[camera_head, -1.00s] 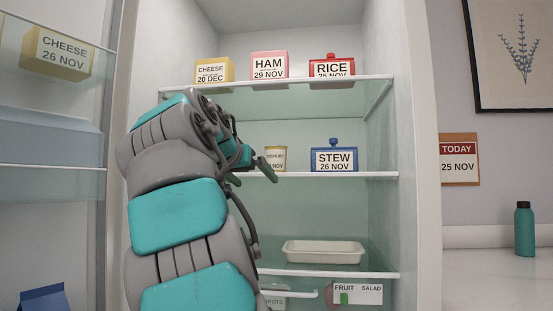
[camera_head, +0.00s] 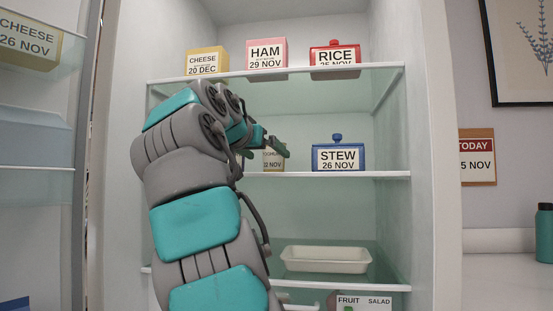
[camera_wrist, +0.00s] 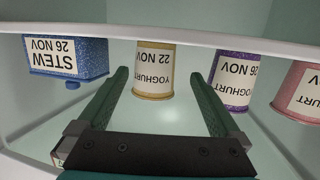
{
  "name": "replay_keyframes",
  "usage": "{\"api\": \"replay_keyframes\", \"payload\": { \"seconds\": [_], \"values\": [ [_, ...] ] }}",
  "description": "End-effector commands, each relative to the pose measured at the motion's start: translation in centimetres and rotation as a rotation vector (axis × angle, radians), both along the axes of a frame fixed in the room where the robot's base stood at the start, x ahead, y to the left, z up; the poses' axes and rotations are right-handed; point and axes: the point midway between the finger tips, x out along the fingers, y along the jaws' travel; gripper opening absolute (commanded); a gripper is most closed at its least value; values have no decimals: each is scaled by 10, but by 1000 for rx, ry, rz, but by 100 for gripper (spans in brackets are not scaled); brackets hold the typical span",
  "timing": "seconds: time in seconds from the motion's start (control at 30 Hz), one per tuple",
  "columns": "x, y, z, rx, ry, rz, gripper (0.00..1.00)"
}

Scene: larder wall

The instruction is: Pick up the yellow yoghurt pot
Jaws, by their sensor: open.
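The yellow yoghurt pot (camera_head: 273,160) stands on the middle fridge shelf, partly hidden behind my gripper (camera_head: 280,147) in the head view. In the wrist view, which is upside down, the yoghurt pot (camera_wrist: 154,72) shows a white label reading "YOGHURT 22 NOV". My gripper (camera_wrist: 158,77) is open and empty. In that view the pot appears between the two green fingertips, apart from both; I cannot tell the exact distance.
A blue stew box (camera_head: 338,156) stands beside the pot. The wrist view shows a purple yoghurt pot (camera_wrist: 233,80) and a pink one (camera_wrist: 300,92) on the other side. The upper shelf (camera_head: 300,73) holds cheese, ham and rice. A white tray (camera_head: 326,266) sits below.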

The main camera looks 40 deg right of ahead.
Motion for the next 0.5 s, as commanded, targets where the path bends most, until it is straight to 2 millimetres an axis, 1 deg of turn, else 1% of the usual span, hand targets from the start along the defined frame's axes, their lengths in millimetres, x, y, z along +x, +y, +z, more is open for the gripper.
{"api": "replay_keyframes", "payload": {
  "seconds": [0.1,0.27,0.5],
  "values": [
    [6,-12,-2,0,0,0,100],
    [10,-22,-3,0,0,0,100],
    [21,-54,-7,4,4,-3,100]
  ]
}}
